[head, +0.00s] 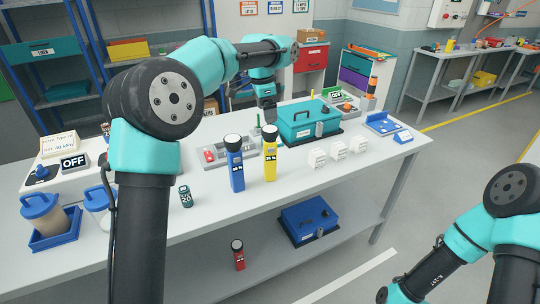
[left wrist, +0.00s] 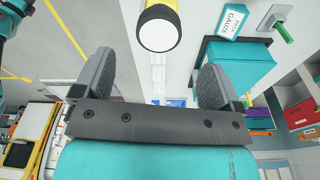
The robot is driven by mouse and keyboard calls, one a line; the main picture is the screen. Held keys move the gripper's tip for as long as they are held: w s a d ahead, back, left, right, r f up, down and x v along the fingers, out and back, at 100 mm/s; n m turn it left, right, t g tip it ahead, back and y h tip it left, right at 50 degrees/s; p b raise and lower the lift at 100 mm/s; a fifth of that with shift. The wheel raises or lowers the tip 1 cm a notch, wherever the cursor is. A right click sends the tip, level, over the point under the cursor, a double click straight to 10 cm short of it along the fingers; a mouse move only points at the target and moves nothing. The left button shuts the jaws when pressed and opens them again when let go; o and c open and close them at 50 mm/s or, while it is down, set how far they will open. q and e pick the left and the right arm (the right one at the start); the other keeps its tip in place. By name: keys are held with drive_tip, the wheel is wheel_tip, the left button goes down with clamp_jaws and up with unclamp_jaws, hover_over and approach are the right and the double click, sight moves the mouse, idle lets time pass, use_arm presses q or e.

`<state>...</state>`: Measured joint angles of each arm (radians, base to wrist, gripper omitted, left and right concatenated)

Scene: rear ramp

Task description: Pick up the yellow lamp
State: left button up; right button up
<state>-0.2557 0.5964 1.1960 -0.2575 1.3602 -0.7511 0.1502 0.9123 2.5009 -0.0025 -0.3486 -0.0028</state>
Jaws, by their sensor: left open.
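The yellow lamp (head: 270,163) stands upright on the grey table, with its black head on top. In the left wrist view its pale round lens (left wrist: 159,29) shows at the top, ahead of the fingers and roughly centred between them, with a bit of yellow body above it. My left gripper (head: 267,103) is open and empty, just behind and above the lamp in the head view. Its two spread fingers also show in the left wrist view (left wrist: 157,64). My right arm shows at the lower right of the head view, but its gripper is out of frame.
A blue lamp (head: 235,168) stands close left of the yellow one. A grey tray (head: 212,164) lies behind them. A teal case (head: 305,122) is behind right, and several white blocks (head: 338,149) stand to the right. A red lamp (head: 238,257) and blue case (head: 310,218) are on the lower shelf.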

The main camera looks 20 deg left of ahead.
sight(270, 129)
use_arm(q)
drive_tip(key=shift+w+d+f, duration=0.1)
drive_tip(key=shift+f, duration=1.1)
drive_tip(key=shift+w+d+f, duration=0.1)
drive_tip(key=shift+f, duration=1.05)
drive_tip(key=shift+d+f, duration=0.2)
drive_tip(key=shift+f, duration=1.1)
drive_tip(key=shift+d+f, duration=0.15)
drive_tip(key=shift+f, duration=1.15)
drive_tip(key=c, duration=1.6)
drive_tip(key=shift+r, duration=0.1)
